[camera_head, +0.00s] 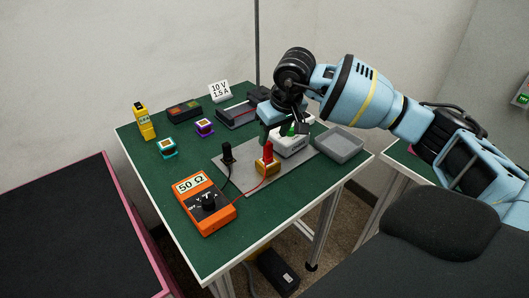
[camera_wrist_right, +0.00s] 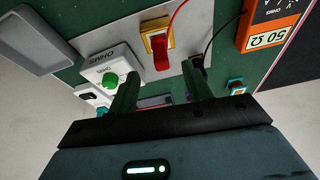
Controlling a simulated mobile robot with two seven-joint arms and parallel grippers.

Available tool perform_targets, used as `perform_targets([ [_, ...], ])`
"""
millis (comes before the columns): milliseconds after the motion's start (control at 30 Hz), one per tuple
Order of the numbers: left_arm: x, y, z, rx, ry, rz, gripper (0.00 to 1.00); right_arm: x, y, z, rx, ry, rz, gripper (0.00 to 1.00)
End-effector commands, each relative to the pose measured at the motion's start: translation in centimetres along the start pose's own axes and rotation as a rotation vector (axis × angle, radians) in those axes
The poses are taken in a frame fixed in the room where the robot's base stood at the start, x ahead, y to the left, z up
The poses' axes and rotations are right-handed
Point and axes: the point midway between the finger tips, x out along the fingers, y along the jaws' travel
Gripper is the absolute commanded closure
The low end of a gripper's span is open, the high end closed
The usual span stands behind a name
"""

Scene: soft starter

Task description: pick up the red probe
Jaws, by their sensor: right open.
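The red probe (camera_head: 268,152) stands upright in a yellow block (camera_head: 267,168) on a grey mat, with a red wire running to the orange meter. In the right wrist view the red probe (camera_wrist_right: 161,55) shows beyond the fingertips, roughly between them in the picture. My right gripper (camera_head: 281,134) is over the back part of the mat, behind the red probe and near the white box. In the wrist view its two green fingers (camera_wrist_right: 160,76) are spread apart with nothing between them. My left gripper is not in view.
A black probe (camera_head: 227,153) stands left of the red one. The orange meter (camera_head: 206,205) reads 50 Ω. The table's front right is clear.

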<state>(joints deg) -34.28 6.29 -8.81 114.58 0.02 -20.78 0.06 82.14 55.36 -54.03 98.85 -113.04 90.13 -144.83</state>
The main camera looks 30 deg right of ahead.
Motion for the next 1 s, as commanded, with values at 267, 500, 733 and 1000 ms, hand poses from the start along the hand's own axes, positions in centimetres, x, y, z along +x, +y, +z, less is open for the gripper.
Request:
perform_targets([
  [267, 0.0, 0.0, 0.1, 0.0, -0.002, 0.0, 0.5, 0.3, 0.3, -0.1, -0.008, 0.001, 0.014, 0.51],
  [500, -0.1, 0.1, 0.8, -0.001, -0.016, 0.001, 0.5, 2.4, 0.3, -0.1, -0.008, 0.001, 0.013, 0.51],
  [733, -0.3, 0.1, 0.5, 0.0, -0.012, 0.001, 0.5, 3.4, 0.1, -0.1, -0.007, 0.0, 0.011, 0.51],
  [1000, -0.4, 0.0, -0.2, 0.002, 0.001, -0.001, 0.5, 7.0, -0.1, -0.2, -0.006, 0.002, 0.011, 0.51],
])
